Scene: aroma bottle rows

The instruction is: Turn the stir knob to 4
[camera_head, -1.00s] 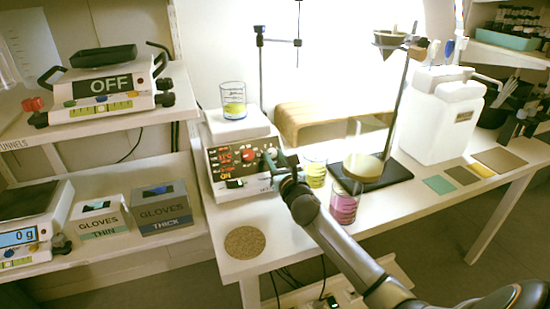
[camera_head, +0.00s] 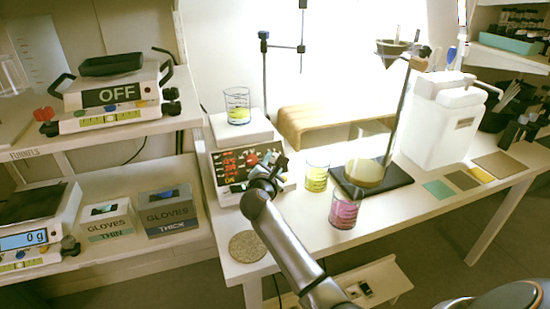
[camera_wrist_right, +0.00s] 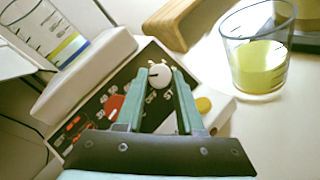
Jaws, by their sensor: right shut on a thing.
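The hotplate stirrer (camera_head: 228,190) stands on the white table with a dark control panel (camera_head: 232,163) facing me. Its white knob (camera_wrist_right: 159,77) shows in the right wrist view between my right gripper's fingers (camera_wrist_right: 160,70). The gripper is shut on this knob. In the head view my right gripper (camera_head: 268,166) is at the panel's right side and hides the white knob. The knob's exact setting is not readable. My left gripper is not in view.
A beaker (camera_head: 237,105) with yellow and blue bands stands on the stirrer's plate. A yellow beaker (camera_head: 316,178) and a pink beaker (camera_head: 344,211) stand to its right, near a dark stand base (camera_head: 395,177). A cork mat (camera_head: 247,246) lies in front.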

